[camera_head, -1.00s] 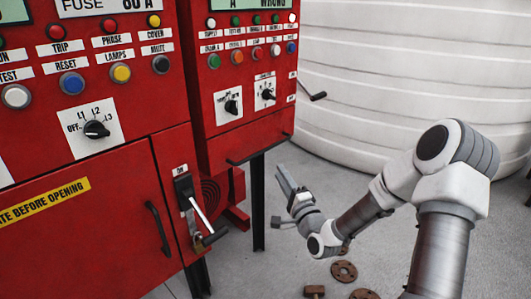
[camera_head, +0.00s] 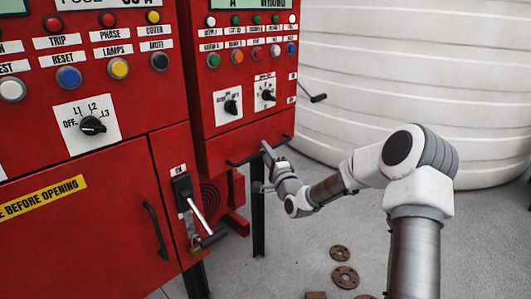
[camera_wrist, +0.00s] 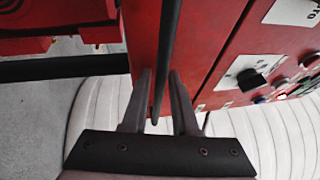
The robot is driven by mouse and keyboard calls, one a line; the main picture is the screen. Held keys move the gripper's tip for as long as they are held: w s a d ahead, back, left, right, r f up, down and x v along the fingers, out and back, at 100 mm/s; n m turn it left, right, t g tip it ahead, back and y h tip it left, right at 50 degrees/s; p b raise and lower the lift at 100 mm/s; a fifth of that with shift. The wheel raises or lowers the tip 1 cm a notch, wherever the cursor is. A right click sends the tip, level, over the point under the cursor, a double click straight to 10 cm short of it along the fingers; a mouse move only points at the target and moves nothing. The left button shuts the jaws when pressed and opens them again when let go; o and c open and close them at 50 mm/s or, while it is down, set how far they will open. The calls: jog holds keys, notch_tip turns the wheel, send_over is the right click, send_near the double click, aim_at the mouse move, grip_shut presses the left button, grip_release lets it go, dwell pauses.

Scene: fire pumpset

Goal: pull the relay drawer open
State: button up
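The relay drawer (camera_head: 232,143) is the red lower front of the right cabinet, and it looks closed. Its long black bar handle (camera_head: 243,160) runs along the bottom edge. In the wrist view the handle (camera_wrist: 169,45) is a dark bar coming down the picture against the red front. My gripper (camera_head: 267,150) is at the right part of the handle. In the wrist view my gripper (camera_wrist: 160,80) is open, with one finger on each side of the bar. I see small gaps beside the bar, and cannot tell whether either finger touches it.
The left cabinet has a door handle (camera_head: 157,231) and a lever switch (camera_head: 197,212). A black leg (camera_head: 258,212) stands below the drawer. A white ribbed tank (camera_head: 420,70) is behind. Rusty flanges (camera_head: 345,277) lie on the grey floor, which is otherwise fairly clear.

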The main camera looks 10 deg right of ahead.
jog(key=shift+c, duration=0.3)
grip_shut()
dwell(1.1)
